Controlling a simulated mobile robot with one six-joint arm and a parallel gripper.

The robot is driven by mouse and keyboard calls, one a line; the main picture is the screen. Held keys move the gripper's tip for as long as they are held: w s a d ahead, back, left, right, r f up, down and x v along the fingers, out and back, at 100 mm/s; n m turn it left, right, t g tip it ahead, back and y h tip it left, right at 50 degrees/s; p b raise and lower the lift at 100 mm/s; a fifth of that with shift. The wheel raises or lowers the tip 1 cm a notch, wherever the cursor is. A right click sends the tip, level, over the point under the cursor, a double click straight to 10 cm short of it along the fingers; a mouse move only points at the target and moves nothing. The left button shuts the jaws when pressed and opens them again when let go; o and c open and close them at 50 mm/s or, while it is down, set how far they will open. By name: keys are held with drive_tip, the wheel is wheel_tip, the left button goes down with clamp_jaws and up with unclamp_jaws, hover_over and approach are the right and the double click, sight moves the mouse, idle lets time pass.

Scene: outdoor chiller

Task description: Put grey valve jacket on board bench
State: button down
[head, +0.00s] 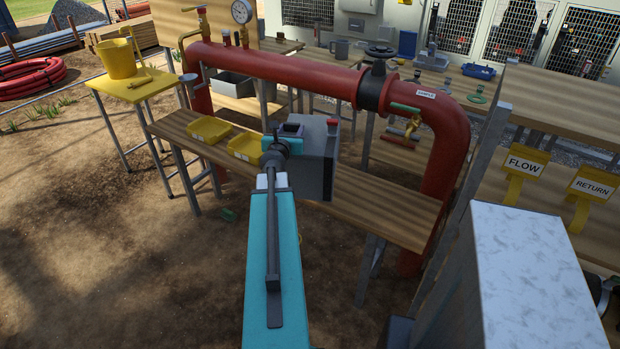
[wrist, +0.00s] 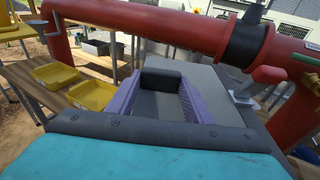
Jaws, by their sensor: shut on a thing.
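The grey valve jacket (head: 316,160) is a boxy grey piece with a darker side. In the head view it appears in front of the board bench (head: 385,208), a long plank below the red pipe. I cannot tell whether it touches the bench. My gripper (head: 291,130) is shut on the jacket at its upper left. In the wrist view my gripper's purple fingers (wrist: 160,98) flank a dark grey part between them, and the jacket's pale grey face (wrist: 205,85) spreads behind. The jacket's underside is hidden.
Two yellow trays (head: 208,129) (head: 245,147) sit on the bench left of the jacket. The red pipe (head: 285,68) arches over the bench, with a dark valve (head: 373,85) on it. A yellow bucket (head: 117,58) stands on a yellow table at left. The bench's right part is bare.

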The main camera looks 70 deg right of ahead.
drive_tip(key=shift+s+a+f, duration=0.4)
drive_tip(key=shift+a+f, duration=0.15)
drive_tip(key=shift+f, duration=0.05)
drive_tip(key=shift+s+a+f, duration=0.35)
drive_tip(key=shift+a+f, duration=0.15)
drive_tip(key=shift+f, duration=0.05)
drive_tip(key=shift+s+f+y, duration=0.15)
drive_tip(key=shift+f+y, duration=0.15)
drive_tip(key=shift+f, duration=0.25)
drive_tip(key=shift+b, duration=0.3)
drive_tip(key=shift+w+r+p+x, duration=0.3)
drive_tip(key=shift+w+x, duration=0.25)
drive_tip(key=shift+x, duration=1.9)
drive_tip(key=shift+w+r+p+x, duration=0.3)
drive_tip(key=shift+w+x, duration=0.2)
drive_tip(key=shift+x, duration=2)
drive_tip(key=shift+w+r+p+x, duration=0.3)
drive_tip(key=shift+w+x, duration=0.25)
drive_tip(key=shift+x, duration=1.9)
drive_tip(key=shift+w+d, duration=0.15)
drive_tip(key=shift+d, duration=0.15)
drive_tip(key=shift+f, duration=1.85)
drive_tip(key=shift+f+b, duration=0.15)
drive_tip(key=shift+b, duration=0.25)
